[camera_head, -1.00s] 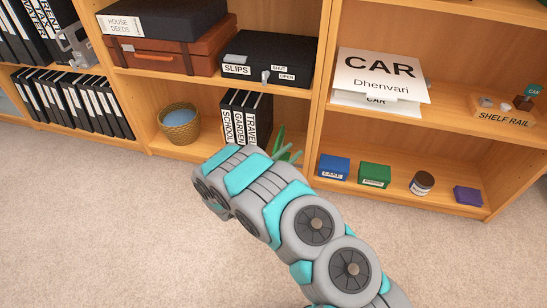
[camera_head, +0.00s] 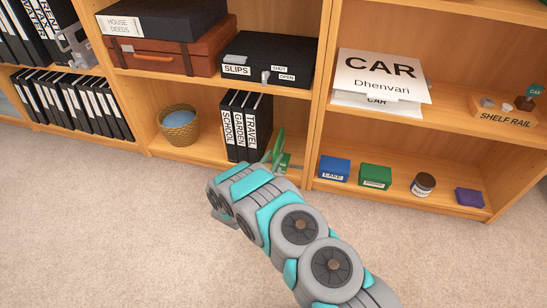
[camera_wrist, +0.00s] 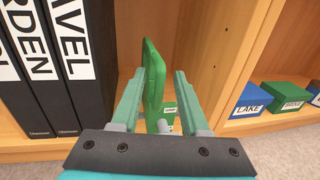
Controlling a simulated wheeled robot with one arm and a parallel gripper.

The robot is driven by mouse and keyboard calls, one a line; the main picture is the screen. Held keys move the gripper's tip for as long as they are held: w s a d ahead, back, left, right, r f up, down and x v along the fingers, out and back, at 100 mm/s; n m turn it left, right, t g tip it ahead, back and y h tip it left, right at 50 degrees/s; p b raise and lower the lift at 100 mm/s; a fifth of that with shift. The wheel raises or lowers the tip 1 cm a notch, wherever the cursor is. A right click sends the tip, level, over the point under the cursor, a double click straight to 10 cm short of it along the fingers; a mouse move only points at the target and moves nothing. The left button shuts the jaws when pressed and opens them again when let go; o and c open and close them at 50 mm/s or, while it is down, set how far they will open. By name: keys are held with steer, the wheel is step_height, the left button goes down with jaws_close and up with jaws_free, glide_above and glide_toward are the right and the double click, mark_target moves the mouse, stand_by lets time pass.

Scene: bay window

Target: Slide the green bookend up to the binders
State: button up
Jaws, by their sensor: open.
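The green bookend (camera_head: 279,146) stands upright on the bottom shelf, right of the binders (camera_head: 245,126) labelled SCHOOL, GARDEN and TRAVEL. In the wrist view the bookend (camera_wrist: 154,80) is a tall green plate with a small white label low on its right. A gap separates it from the TRAVEL binder (camera_wrist: 80,50). My gripper (camera_wrist: 160,88) is open, with one pale green finger on each side of the bookend. The left finger is between the bookend and the TRAVEL binder. I cannot tell whether either finger touches the bookend.
A shelf divider (camera_wrist: 240,60) stands right of the bookend. Beyond it are a blue LAKE box (camera_head: 334,169), a green box (camera_head: 375,176), a jar (camera_head: 422,185) and a purple box (camera_head: 469,197). A wicker basket (camera_head: 179,125) stands left of the binders.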

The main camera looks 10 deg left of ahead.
steer(key=shift+w+d, duration=0.1)
steer(key=shift+w, duration=0.15)
jaws_close()
stand_by(1.4)
